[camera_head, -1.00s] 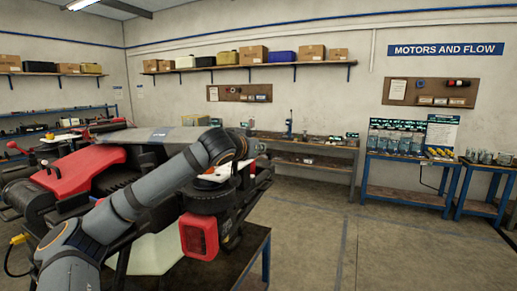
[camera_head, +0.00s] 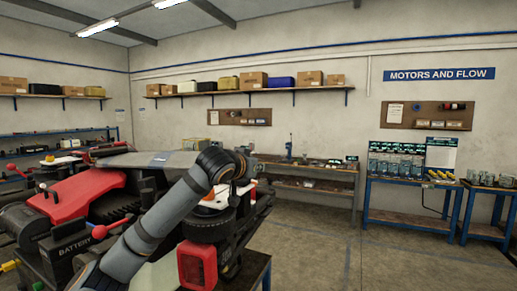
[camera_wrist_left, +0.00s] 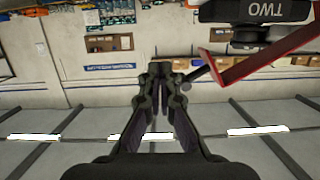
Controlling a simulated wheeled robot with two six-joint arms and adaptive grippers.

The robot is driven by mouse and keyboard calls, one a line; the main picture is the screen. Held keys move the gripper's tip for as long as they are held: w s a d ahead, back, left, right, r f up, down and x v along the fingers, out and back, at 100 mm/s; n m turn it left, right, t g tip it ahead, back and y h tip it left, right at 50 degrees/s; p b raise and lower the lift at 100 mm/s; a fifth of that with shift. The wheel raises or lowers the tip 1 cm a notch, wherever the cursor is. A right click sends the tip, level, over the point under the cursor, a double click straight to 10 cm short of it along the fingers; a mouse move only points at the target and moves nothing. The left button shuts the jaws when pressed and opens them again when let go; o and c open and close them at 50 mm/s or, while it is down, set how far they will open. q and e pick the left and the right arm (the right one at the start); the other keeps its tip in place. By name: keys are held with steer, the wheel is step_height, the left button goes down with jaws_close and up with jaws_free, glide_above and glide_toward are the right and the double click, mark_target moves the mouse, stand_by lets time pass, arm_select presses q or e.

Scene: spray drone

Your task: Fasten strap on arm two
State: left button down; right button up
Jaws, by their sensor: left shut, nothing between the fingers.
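The spray drone, with a red body (camera_head: 75,195) and dark arms, sits on a bench in the head view. My left arm reaches across it from below. My left gripper is mostly hidden behind its own wrist in the head view. In the left wrist view, which is upside down, my left gripper (camera_wrist_left: 160,75) is shut with nothing between its fingers. A black block marked TWO (camera_wrist_left: 255,12) is at the top right there, apart from the fingers. A bent red band (camera_wrist_left: 265,62), possibly the strap, runs beside it, right of the fingertips. My right gripper is not in view.
A black battery (camera_head: 70,250) and red-knobbed levers (camera_head: 105,230) are on the drone's near side. A red boxy part (camera_head: 197,266) hangs at its right end. Blue-framed benches (camera_head: 408,215) stand along the back wall. The floor (camera_head: 400,260) at right is clear.

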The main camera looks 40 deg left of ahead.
arm_select(q)
step_height(320, 180, up, 8)
steer(key=s+a+r+n+h+b, duration=0.1)
steer(key=s+a+n+b, duration=0.1)
steer(key=s, duration=0.4)
steer(key=s+a+r+n+b, duration=0.1)
steer(key=s+b, duration=0.1)
steer(key=s, duration=0.3)
steer(key=w+f+p, duration=0.2)
steer(key=w+f, duration=0.4)
steer(key=w, duration=0.4)
steer(key=shift+a+f+t, duration=0.25)
steer(key=shift+a+t, duration=0.05)
steer(key=shift+a, duration=0.1)
steer(key=shift+w, duration=0.2)
